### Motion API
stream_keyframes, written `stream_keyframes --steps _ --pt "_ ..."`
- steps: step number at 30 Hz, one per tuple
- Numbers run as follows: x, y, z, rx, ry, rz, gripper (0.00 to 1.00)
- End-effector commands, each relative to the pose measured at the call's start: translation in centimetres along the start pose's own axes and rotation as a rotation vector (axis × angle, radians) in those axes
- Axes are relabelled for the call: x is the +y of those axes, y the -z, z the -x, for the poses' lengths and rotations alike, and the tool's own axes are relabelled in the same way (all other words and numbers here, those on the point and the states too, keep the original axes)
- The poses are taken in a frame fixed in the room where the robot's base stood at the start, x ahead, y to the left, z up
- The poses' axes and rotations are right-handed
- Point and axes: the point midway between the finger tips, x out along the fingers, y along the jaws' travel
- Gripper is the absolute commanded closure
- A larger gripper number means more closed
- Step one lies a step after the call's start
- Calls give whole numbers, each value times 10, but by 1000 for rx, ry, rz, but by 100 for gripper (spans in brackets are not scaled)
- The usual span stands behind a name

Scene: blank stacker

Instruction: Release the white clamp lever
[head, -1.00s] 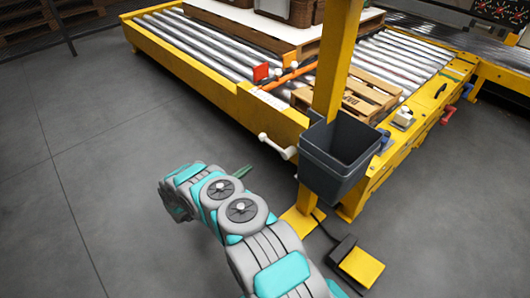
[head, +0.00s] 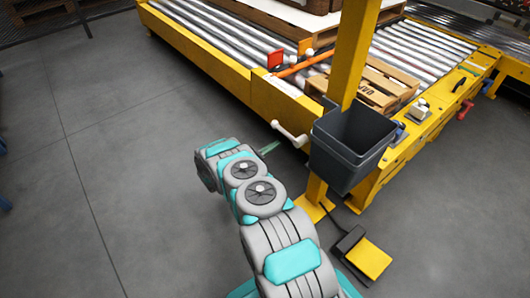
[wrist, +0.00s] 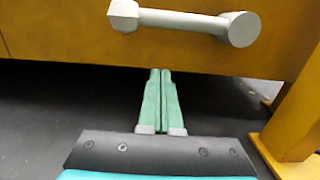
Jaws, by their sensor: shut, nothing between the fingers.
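The white clamp lever (head: 290,134) sits on the yellow side of the roller conveyor, left of the dark bin. In the wrist view the lever (wrist: 184,21) lies nearly level across the top, with a faceted knob at its left end and a round hub at its right. My gripper (wrist: 160,72) is shut and empty, its green fingers pressed together. The fingertips point toward the yellow side panel, below the lever in the picture and apart from it. In the head view my gripper (head: 268,149) shows just left of and below the lever, partly hidden by my arm.
A dark bin (head: 350,146) hangs on a yellow post (head: 355,50) right of the lever. A yellow foot pedal (head: 369,257) lies on the floor. A wooden pallet (head: 375,87) rests on the rollers, near an orange bar (head: 305,66). The grey floor at left is clear.

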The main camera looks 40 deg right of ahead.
Motion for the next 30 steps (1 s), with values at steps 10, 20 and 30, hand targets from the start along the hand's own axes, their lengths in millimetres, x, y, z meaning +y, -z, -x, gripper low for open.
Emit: stream_keyframes --steps 10,20,30 --pt "1 -33 -12 -1 -1 -2 100" --pt "0 -39 -13 0 -1 0 100" --pt "0 -40 -14 0 0 -14 100"
